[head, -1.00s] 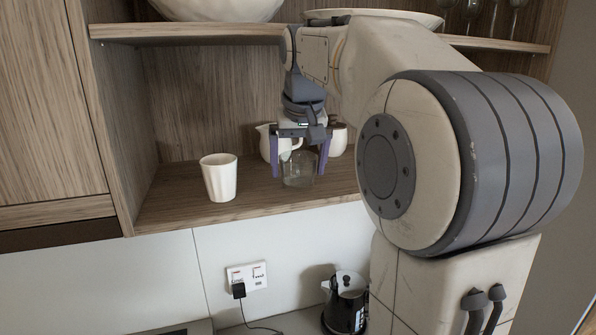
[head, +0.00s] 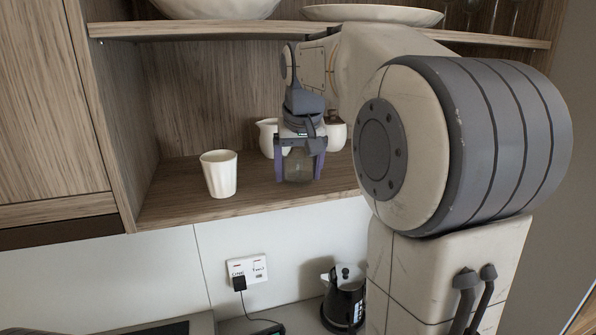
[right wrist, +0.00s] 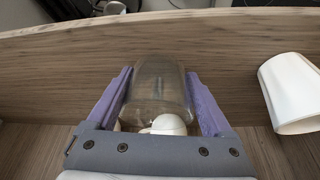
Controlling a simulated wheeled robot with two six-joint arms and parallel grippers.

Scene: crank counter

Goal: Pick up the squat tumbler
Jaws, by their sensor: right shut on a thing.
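The squat tumbler is a clear, short glass (head: 298,171) near the front of the wooden shelf. My right gripper (head: 299,178) comes down from above, with its purple fingers shut on opposite sides of the glass. In the right wrist view the glass (right wrist: 158,92) sits between the two fingers and looks upright. I cannot tell whether its base touches the shelf. My left gripper is not in view.
A white cup (head: 219,174) stands left of the glass on the shelf board (head: 180,206). White pitchers (head: 268,137) stand behind my gripper. An upper shelf (head: 200,29) holds a bowl (head: 215,8) and a plate (head: 372,14). A kettle (head: 343,300) stands below.

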